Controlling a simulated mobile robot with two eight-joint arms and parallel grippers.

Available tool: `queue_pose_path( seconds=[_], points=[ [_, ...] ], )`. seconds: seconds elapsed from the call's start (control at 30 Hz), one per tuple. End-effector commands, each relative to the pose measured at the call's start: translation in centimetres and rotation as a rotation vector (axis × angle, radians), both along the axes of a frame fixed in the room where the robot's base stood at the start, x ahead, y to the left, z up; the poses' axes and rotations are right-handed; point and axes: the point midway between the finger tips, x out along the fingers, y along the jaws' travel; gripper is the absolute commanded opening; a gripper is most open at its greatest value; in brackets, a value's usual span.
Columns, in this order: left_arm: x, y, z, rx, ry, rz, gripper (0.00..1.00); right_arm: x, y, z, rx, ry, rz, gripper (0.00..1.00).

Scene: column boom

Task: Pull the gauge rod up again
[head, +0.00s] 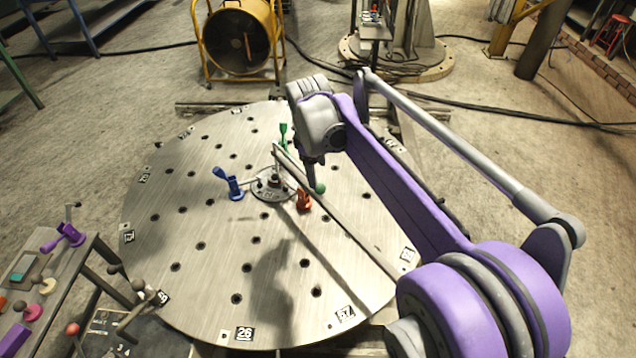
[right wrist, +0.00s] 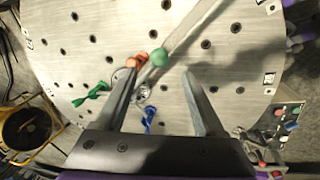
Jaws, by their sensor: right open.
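A green ball knob (head: 320,188) shows beside a long flat metal bar (head: 350,226) that reaches from the centre hub (head: 272,184) over the round plate. I take the knob as the gauge rod's top; the rod below it cannot be made out. My right gripper (head: 313,176) is close above the knob in the head view, its fingers partly hidden by the wrist. In the right wrist view the right gripper (right wrist: 160,71) is open and empty, with the green knob (right wrist: 159,57) just beyond and between the fingertips. My left gripper is not in view.
An orange-red clamp (head: 304,200), a blue clamp (head: 230,184) and a green clamp (head: 284,134) stand around the hub on the round holed plate (head: 215,290). A bench (head: 50,290) with coloured knobs stands at left. A yellow-framed fan (head: 240,45) stands behind.

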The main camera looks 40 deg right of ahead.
Motion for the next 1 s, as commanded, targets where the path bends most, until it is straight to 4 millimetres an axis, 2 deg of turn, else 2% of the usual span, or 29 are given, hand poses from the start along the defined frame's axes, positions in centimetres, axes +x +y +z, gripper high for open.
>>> queue_pose_path(
  seconds=[0.1,0.33,0.5,0.77,0.87,1.0],
  points=[
    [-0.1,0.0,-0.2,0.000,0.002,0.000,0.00,0.3,-0.4,-2.5,0.000,0.000,-0.001,0.71],
    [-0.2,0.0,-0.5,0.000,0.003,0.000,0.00,0.7,-0.9,-5.9,0.001,-0.001,-0.001,0.71],
    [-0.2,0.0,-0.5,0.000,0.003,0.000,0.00,0.7,-1.1,-7.0,0.000,-0.002,-0.001,0.71],
    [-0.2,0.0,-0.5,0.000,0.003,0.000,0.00,0.8,-1.1,-7.1,0.000,-0.002,-0.001,0.71],
    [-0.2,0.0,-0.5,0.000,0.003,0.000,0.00,0.8,-1.1,-7.1,0.000,-0.002,-0.001,0.56],
    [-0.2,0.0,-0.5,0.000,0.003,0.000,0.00,0.8,-1.1,-7.1,0.000,-0.002,-0.001,0.31]
  ],
)
